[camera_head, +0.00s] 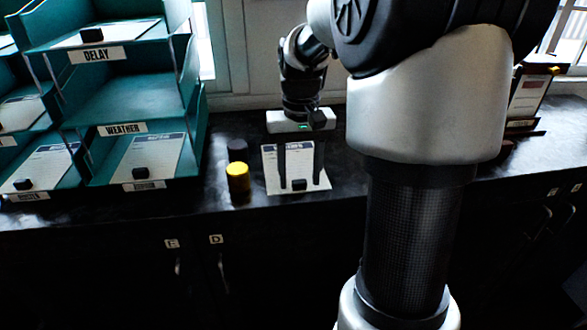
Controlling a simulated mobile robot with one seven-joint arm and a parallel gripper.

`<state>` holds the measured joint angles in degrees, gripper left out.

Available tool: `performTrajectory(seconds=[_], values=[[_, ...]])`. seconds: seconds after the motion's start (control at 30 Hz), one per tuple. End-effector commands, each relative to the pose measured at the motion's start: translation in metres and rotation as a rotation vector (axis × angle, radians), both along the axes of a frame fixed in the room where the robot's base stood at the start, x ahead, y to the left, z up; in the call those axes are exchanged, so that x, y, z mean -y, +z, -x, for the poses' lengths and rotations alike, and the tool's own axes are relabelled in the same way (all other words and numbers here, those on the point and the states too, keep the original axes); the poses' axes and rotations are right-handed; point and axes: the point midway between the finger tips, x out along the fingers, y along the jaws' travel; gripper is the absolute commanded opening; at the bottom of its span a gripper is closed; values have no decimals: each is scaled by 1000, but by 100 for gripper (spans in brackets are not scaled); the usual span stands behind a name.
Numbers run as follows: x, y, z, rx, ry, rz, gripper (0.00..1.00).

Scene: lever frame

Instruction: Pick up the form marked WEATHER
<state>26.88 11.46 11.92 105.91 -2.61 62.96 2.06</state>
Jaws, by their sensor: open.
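A white form (271,177) with a dark heading strip lies on the black counter, and a small black block (299,184) sits at its near edge. The heading is partly covered by my fingers and I cannot read it. My gripper (300,182) points down over this form with its two fingers open, one on each side of the block in the picture. I cannot tell how far above the form the fingertips are. A label reading WEATHER (121,129) is on the front of a middle teal shelf (130,100), which looks empty.
The teal tray rack (194,120) stands at left. Its DELAY shelf (97,55) and a lower tray (110,184) hold forms with black blocks. A yellow-topped cylinder (238,183) and a dark one (237,150) stand left of the form. A framed stand (530,95) is at right.

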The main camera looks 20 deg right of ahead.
Motion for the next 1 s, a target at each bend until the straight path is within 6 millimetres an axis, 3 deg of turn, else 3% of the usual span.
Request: performTrajectory(seconds=[0.3, 0.57, 0.83, 1.0], values=[[0, -6, 0, 1, 0, 0, 47], [0, -6, 0, 1, 0, 0, 4], [0, -2, -1, 3, 0, 2, 4], [0, 23, -1, 5, 1, 3, 4]])
